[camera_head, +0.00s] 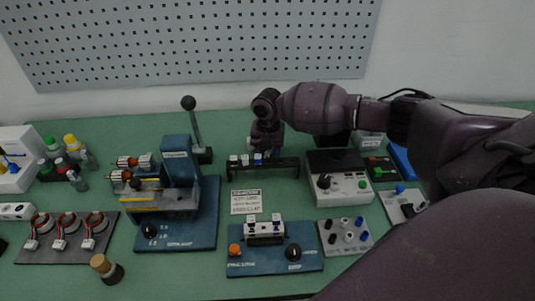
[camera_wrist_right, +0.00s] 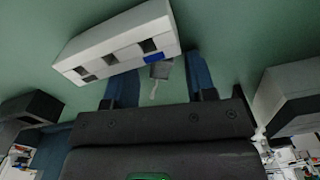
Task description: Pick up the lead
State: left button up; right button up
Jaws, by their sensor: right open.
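My right gripper (camera_head: 264,150) points down at the dark rack (camera_head: 285,166) behind the middle of the bench; small white and blue pieces (camera_head: 245,160) sit along the rack. In the right wrist view my right gripper (camera_wrist_right: 160,84) is open, with two blue fingers apart. A small grey piece with a pale thin tip (camera_wrist_right: 158,70) shows between the fingers, clear of both; I cannot tell for sure whether it is the lead. A white block (camera_wrist_right: 120,45) with dark square openings and one blue square lies just beyond the fingertips. My left gripper is out of view.
A blue-based machine with an upright lever (camera_head: 190,115) stands left of the rack. A white-topped tester (camera_head: 338,187) stands to its right. A blue panel with a knob (camera_head: 275,262) lies in front. Stators (camera_head: 65,235) sit on a dark tray at left.

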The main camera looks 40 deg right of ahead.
aim_at(268, 151)
jog(key=shift+r, duration=0.1)
grip_shut()
jog(key=shift+r, duration=0.5)
pick_arm(q)
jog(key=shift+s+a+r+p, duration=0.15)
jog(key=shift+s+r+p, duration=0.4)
jog(key=shift+p, duration=0.65)
pick_arm(e)
notch_tip(268, 151, up, 19)
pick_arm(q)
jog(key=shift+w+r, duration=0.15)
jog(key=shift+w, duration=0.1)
